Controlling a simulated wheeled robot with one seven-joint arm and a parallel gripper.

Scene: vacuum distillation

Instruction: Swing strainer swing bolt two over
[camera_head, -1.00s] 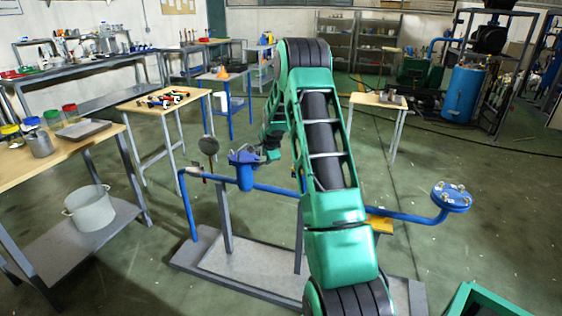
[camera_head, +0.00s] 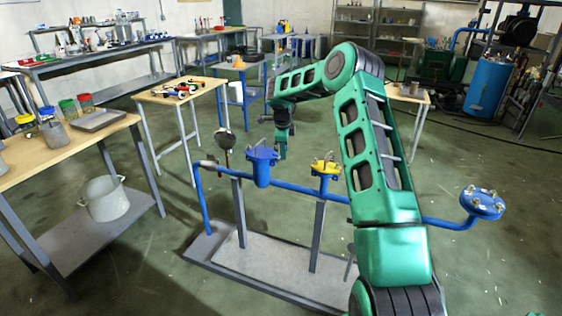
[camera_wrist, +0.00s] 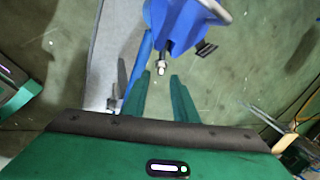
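The blue strainer (camera_head: 262,170) stands upright on the blue pipe line, with its flanged lid on top. In the wrist view the strainer's blue flange (camera_wrist: 182,22) fills the top middle. A swing bolt with a pale nut end (camera_wrist: 161,70) sticks out from it toward my gripper. In the head view my gripper (camera_head: 283,150) points down just right of the strainer; the other bolts are too small to tell apart.
A yellow-topped fitting (camera_head: 326,168) stands right of the strainer on the same pipe (camera_head: 300,188). A blue flanged end (camera_head: 482,203) is at the far right. A round gauge (camera_head: 225,139) is left of the strainer. A table with tools (camera_head: 180,95) stands behind left.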

